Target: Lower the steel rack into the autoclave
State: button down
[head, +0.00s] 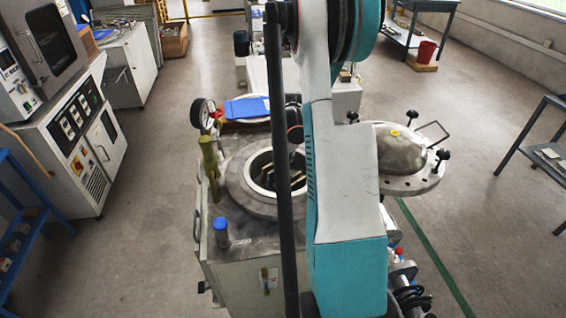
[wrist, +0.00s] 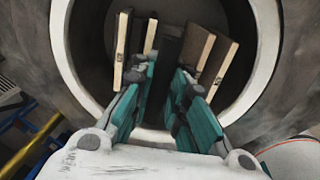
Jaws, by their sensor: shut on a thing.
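The autoclave (head: 235,245) stands in the middle of the head view, its round top mouth open; its pale rim (wrist: 61,45) also shows in the wrist view. Its domed lid (head: 402,155) is swung off to the right. In the wrist view my gripper (wrist: 167,88) is shut on the dark upright bar of the steel rack (wrist: 168,48). Pale-edged tiles (wrist: 122,48) stand on both sides of the bar, within the mouth's outline. In the head view, tiles show inside the mouth (head: 297,177); my arm hides the gripper. The rack's base and its depth are hidden.
A pressure gauge (head: 202,112) and an olive post (head: 209,160) rise at the mouth's left. A blue-capped bottle (head: 221,232) stands on the autoclave's front left corner. A blue cloth (head: 246,107) lies behind.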

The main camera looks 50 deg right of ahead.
jog(key=shift+f+b, duration=1.2)
jog(key=shift+f, duration=3.7)
jog(key=c, duration=1.5)
grip_release()
jog(key=shift+r+p, duration=5.7)
jog(key=shift+r, duration=4.2)
